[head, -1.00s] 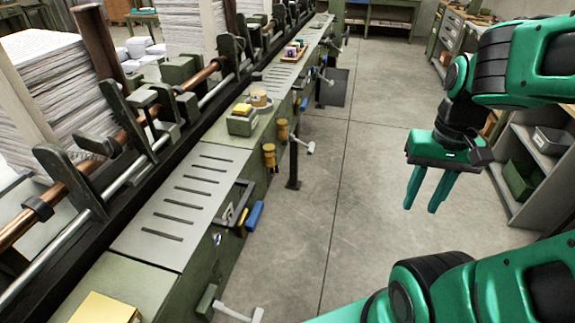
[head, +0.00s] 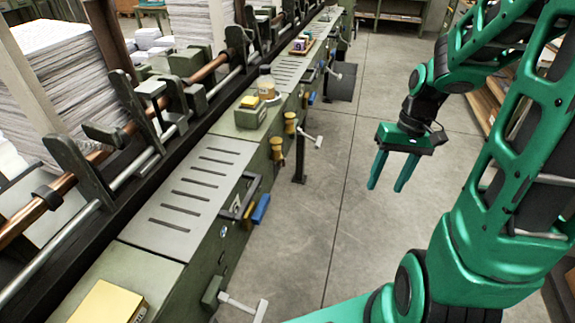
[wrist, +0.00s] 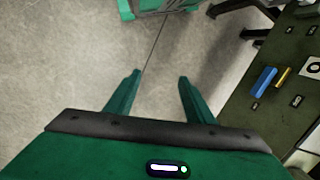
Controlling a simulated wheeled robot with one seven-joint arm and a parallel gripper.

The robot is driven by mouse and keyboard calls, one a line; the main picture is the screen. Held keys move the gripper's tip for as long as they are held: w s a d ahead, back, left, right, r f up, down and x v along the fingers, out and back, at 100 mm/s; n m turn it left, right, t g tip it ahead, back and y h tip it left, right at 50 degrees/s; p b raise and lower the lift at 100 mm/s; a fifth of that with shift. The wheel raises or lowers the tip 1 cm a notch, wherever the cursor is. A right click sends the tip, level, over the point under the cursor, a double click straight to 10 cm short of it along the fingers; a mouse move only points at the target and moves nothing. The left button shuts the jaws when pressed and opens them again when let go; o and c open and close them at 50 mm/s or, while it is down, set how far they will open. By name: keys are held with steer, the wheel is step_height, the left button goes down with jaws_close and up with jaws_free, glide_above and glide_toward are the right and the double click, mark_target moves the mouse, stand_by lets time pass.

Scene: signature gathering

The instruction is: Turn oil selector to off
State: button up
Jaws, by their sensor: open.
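The long green machine bench (head: 192,243) carries controls on its side face. A blue handle (head: 261,208) and a shorter yellow handle (head: 248,216) sit side by side there, near a dark bracket. The blue handle (wrist: 264,81), the yellow handle (wrist: 283,77) and a white round dial (wrist: 313,67) show at the right of the wrist view. No label is readable, so I cannot tell which one is the oil selector. My gripper (head: 385,187) is open and empty over the floor, right of the bench and apart from it. Its fingers (wrist: 159,78) point down.
Yellow knobs (head: 277,152) and white-ended levers (head: 242,306) stick out from the bench side into the aisle. A dark post (head: 299,162) stands beside it. Paper stacks (head: 66,75) stand behind the rails. The concrete floor (head: 350,240) between bench and right-hand shelves is clear.

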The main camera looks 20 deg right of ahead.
steer(key=w+a+f+n+y, duration=0.1)
steer(key=w+a+f+y, duration=0.25)
steer(key=w+f, duration=0.5)
steer(key=m+t+y, duration=0.4)
steer(key=t+y, duration=0.6)
steer(key=t, duration=0.1)
glide_toward(282, 162)
steer(key=x, duration=0.7)
steer(key=shift+w+f, duration=0.3)
steer(key=shift+w, duration=0.2)
steer(key=c, duration=1.1)
